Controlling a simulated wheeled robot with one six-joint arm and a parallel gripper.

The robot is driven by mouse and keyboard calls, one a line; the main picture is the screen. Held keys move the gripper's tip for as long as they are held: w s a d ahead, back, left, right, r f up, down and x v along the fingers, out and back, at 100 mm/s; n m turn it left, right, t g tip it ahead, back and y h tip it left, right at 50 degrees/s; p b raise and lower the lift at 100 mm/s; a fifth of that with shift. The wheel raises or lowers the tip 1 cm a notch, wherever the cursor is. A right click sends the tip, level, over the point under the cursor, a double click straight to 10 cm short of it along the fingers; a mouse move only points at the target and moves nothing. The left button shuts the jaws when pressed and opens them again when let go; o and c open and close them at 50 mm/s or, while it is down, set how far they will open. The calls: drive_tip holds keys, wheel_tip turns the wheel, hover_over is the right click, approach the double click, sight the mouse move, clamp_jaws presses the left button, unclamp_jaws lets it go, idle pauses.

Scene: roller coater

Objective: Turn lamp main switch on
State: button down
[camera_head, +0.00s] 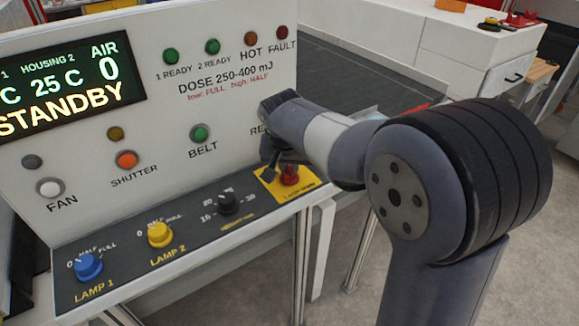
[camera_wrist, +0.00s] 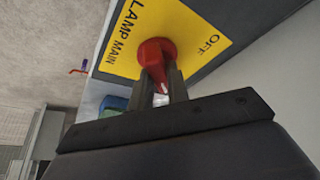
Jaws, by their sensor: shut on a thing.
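The lamp main switch is a red knob (camera_head: 289,175) on a yellow plate (camera_head: 270,183) at the right end of the sloped control panel. In the wrist view the knob (camera_wrist: 152,52) sits on the yellow plate (camera_wrist: 185,22), which reads LAMP MAIN and OFF. A white mark shows near the tip of its handle, which points toward my gripper, away from the OFF label. My gripper (camera_wrist: 165,90) is shut on the knob's handle, one finger on each side. In the head view my wrist partly hides the gripper (camera_head: 274,165) and the plate.
Beside the switch are a black dial (camera_head: 227,203), a yellow LAMP 2 knob (camera_head: 160,235) and a blue LAMP 1 knob (camera_head: 88,267). The upright panel above carries buttons, indicator lights and a STANDBY display (camera_head: 65,85). A dark conveyor belt (camera_head: 345,75) lies behind my arm.

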drive_tip(key=shift+m+h, duration=0.3)
drive_tip(key=shift+m, duration=0.3)
drive_tip(key=c, duration=1.4)
unclamp_jaws()
drive_tip(key=shift+o, duration=0.2)
drive_tip(key=d+v, duration=0.1)
drive_tip(key=v, duration=0.9)
drive_tip(key=shift+a+r+b, duration=0.4)
drive_tip(key=shift+a+b, duration=0.05)
drive_tip(key=shift+a, duration=0.1)
drive_tip(key=shift+s+f, duration=0.1)
drive_tip(key=x, duration=1)
drive_tip(key=shift+f+p, duration=0.4)
drive_tip(key=shift+r, duration=0.1)
